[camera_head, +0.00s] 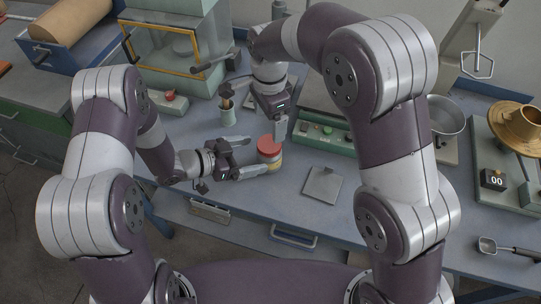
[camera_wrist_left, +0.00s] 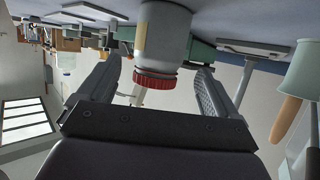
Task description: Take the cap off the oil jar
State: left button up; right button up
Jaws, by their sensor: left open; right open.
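The oil jar (camera_head: 271,164) stands upright near the middle of the bench, with its red cap (camera_head: 268,144) on top. My left gripper (camera_head: 256,156) is open, lying level at the jar's left side, with its fingers pointing at the jar. In the left wrist view the picture is upside down; the pale jar (camera_wrist_left: 163,38) and its ribbed red cap (camera_wrist_left: 155,80) show between the two open fingers, with gaps on both sides. My right gripper (camera_head: 268,126) is open and points down just above and behind the cap. Its fingertips partly overlap the cap's far side, so contact cannot be told.
A small grey plate (camera_head: 323,185) lies right of the jar. A cup holding tools (camera_head: 227,115) stands behind left. A green box with buttons (camera_head: 325,133) is behind right, with a scale and metal bowl (camera_head: 446,115) farther right. The bench's front edge (camera_head: 250,208) is close.

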aim_at(269, 151)
pick_arm(q)
jog(key=x, duration=0.7)
jog(key=shift+a, duration=0.1)
pick_arm(e)
jog(key=shift+a, duration=0.1)
pick_arm(q)
jog(key=shift+a, duration=0.1)
jog(key=c, duration=1)
jog(key=o, duration=1.1)
jog(key=shift+o, duration=0.2)
